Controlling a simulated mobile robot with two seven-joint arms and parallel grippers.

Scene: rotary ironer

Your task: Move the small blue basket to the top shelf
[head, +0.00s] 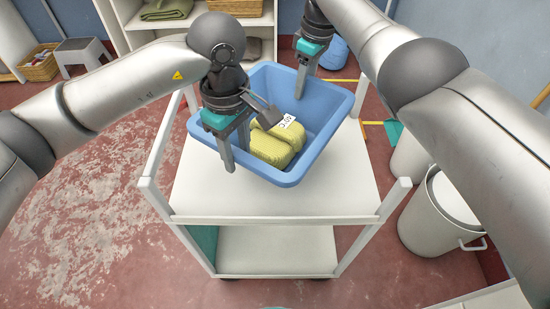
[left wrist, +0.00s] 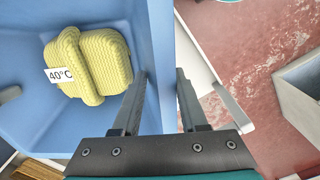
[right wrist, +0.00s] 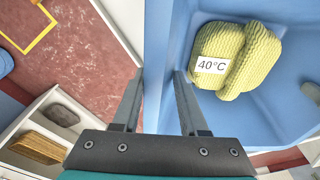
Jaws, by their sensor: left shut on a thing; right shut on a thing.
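The blue basket (head: 310,154) is over the white top shelf (head: 270,203) of a trolley, turned at an angle to it. I cannot tell whether its base touches the shelf. Inside lies a folded yellow towel (head: 272,146) with a "40°C" tag. My left gripper (head: 235,150) is shut on the basket's left wall, which runs between its fingers in the left wrist view (left wrist: 160,60). My right gripper (head: 301,82) is shut on the far wall, also between its fingers in the right wrist view (right wrist: 157,55).
The trolley has a lower shelf (head: 275,250) and raised corner posts. A white lidded bin (head: 440,215) stands to the right. A shelf unit (head: 135,38) with a green towel (head: 166,9) and a wicker basket (head: 236,6) is behind. A grey stool (head: 82,52) stands back left. The left floor is clear.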

